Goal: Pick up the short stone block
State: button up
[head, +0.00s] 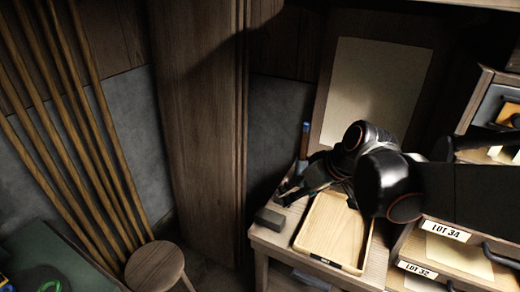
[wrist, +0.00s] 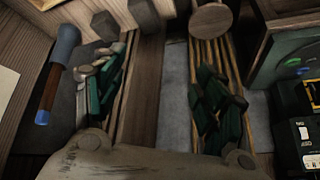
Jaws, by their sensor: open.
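Grey stone blocks lie on the wooden bench. In the head view one dark grey block (head: 270,219) shows near the bench's left edge, left of the tray. In the wrist view a small grey block (wrist: 103,25) and another grey block (wrist: 143,12) stand near the top, and the second is cut off by the frame. I cannot tell for certain which is the short one. My gripper (head: 291,188) is over the bench's back left, just behind the tray and the block. In the wrist view its dark green fingers (wrist: 160,95) are spread apart with nothing between them.
A pale wooden tray (head: 320,255) lies right of the block. A blue-ended tool (head: 304,142) stands close behind my gripper; its handle also shows in the wrist view (wrist: 56,80). A round stool (head: 155,265) and leaning poles (head: 75,120) are at left. Labelled drawers (head: 445,230) are at right.

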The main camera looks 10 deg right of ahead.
jog(key=w+d+f+n+y+b, duration=0.1)
jog(key=w+d+f+n+y, duration=0.1)
jog(key=w+d+f, duration=0.2)
jog(key=w+d+f+n+t+y+b, duration=0.1)
jog(key=w+d+f+n+y+b, duration=0.1)
jog(key=w+f, duration=0.4)
jog(key=w+d+f+n+t+y+b, duration=0.1)
jog(key=w+d+f+n+y+b, duration=0.1)
jog(key=w+d+f, duration=0.3)
jog(key=shift+w+d+f+y, duration=0.15)
jog(key=shift+f+y, duration=0.1)
jog(key=shift+f, duration=0.5)
jog(key=shift+d+f+y, duration=0.15)
jog(key=shift+f+y, duration=0.1)
jog(key=shift+f, duration=0.5)
jog(key=shift+d+f, duration=0.2)
jog(key=shift+f, duration=0.15)
jog(key=b+x, duration=0.3)
jog(key=x, duration=0.9)
jog(key=shift+w+r+b, duration=0.15)
jog(key=shift+b, duration=0.2)
jog(key=c, duration=1.4)
